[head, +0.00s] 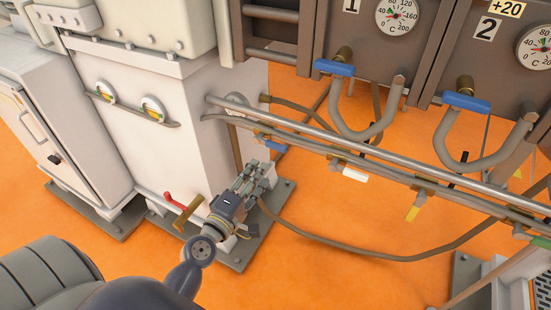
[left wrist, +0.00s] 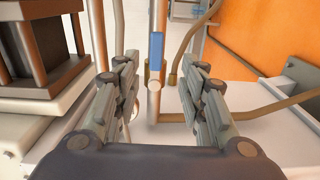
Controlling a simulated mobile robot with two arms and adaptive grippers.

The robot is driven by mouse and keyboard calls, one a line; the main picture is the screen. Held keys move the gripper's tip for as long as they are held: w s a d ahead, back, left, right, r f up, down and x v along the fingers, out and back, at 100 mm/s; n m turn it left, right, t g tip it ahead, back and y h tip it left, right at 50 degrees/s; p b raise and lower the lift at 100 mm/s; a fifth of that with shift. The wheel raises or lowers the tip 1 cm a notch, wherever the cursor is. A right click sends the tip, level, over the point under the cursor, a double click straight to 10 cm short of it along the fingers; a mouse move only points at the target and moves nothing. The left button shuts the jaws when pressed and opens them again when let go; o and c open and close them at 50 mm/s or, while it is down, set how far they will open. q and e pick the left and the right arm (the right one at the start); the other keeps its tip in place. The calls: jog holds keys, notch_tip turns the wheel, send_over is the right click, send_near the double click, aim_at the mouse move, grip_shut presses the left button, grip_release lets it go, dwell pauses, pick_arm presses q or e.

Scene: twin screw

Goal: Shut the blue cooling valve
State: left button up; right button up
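A small blue valve handle (head: 273,146) sits on the pipe rail at the machine's corner. Two larger blue handles, (head: 334,67) and (head: 466,102), sit at the hose connections under gauges 1 and 2. My left gripper (head: 254,173) is below and slightly left of the small blue handle, apart from it. In the left wrist view, the gripper (left wrist: 158,90) has its fingers spread with nothing held. A blue handle (left wrist: 156,48) on a pipe shows beyond the fingertips, roughly centred between them. My right gripper is not in view.
A red handle (head: 176,201) is left of my left gripper, near the machine base. White (head: 354,174) and yellow (head: 412,213) handles hang along the pipe rail (head: 300,132). A brown hose (head: 370,256) curves below. Orange floor (head: 310,285) is open in front.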

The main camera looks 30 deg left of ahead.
aim_at(277, 149)
pick_arm(q)
jog(key=w, duration=0.3)
jog(key=w+p, duration=0.1)
jog(key=w, duration=0.5)
jog(key=shift+w+r, duration=0.25)
jog(key=shift+w, duration=0.7)
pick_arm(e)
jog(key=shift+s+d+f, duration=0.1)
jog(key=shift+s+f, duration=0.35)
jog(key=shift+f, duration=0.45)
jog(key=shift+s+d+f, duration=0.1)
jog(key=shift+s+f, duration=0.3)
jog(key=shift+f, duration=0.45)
pick_arm(q)
jog(key=shift+c, duration=0.3)
grip_shut()
